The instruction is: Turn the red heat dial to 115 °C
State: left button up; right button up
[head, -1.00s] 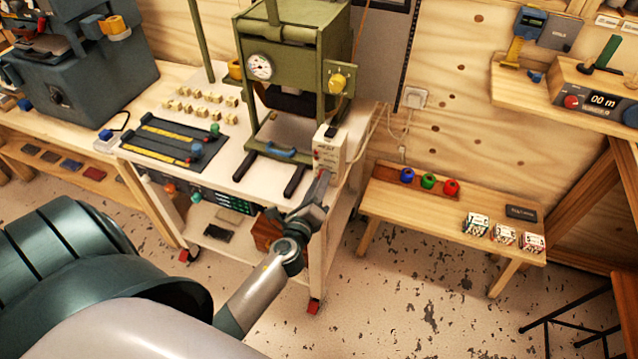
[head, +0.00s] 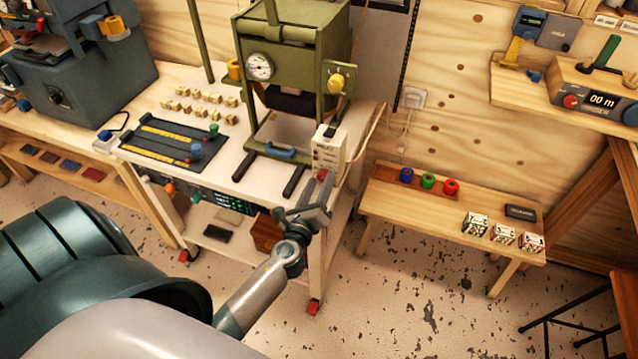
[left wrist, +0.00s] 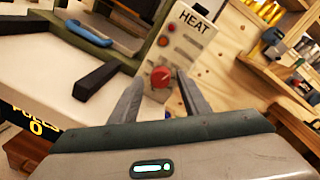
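The red heat dial (head: 322,174) is low on the front of the cream control box (head: 328,152) at the bench's right corner. In the left wrist view the dial (left wrist: 161,77) is a round red knob below the HEAT label (left wrist: 194,21); its temperature setting is too small to read. My left gripper (head: 312,203) is in front of and below the box, open. In the left wrist view its fingers (left wrist: 159,90) stand apart on either side of the dial, with visible gaps; they do not appear to grip it. My right gripper is out of view.
The green press (head: 290,60) stands on the white bench behind the box, with dark bars (head: 295,174) to the left. A low wooden bench (head: 390,200) with coloured rolls stands to the right. The floor in front is free.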

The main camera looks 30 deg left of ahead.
pick_arm(q)
jog(key=shift+s, duration=0.1)
dwell(0.3)
jog(key=f+b+v, duration=0.1)
jog(key=b+v, duration=0.4)
jog(key=v, duration=1.2)
jog(key=shift+r, duration=0.45)
jog(key=shift+f, duration=0.1)
jog(key=s+d+f+n+g+h, duration=0.1)
jog(key=s+d+f+n+g, duration=0.15)
jog(key=f, duration=0.95)
jog(key=s+d+f+n+g+h, duration=0.1)
jog(key=s+f+n+g+h, duration=0.2)
jog(key=f, duration=1)
jog(key=s+d+f+n+g, duration=0.2)
jog(key=s+f+n, duration=0.15)
jog(key=f, duration=0.85)
jog(key=s+f+n+g, duration=0.4)
jog(key=s+f+n, duration=0.2)
jog(key=s+f, duration=0.4)
jog(key=s+f+n+g+h, duration=0.1)
jog(key=s+f+n+g, duration=0.3)
jog(key=s+f+n, duration=0.3)
jog(key=s+f, duration=0.3)
jog(key=s, duration=0.4)
jog(key=shift+s, duration=0.4)
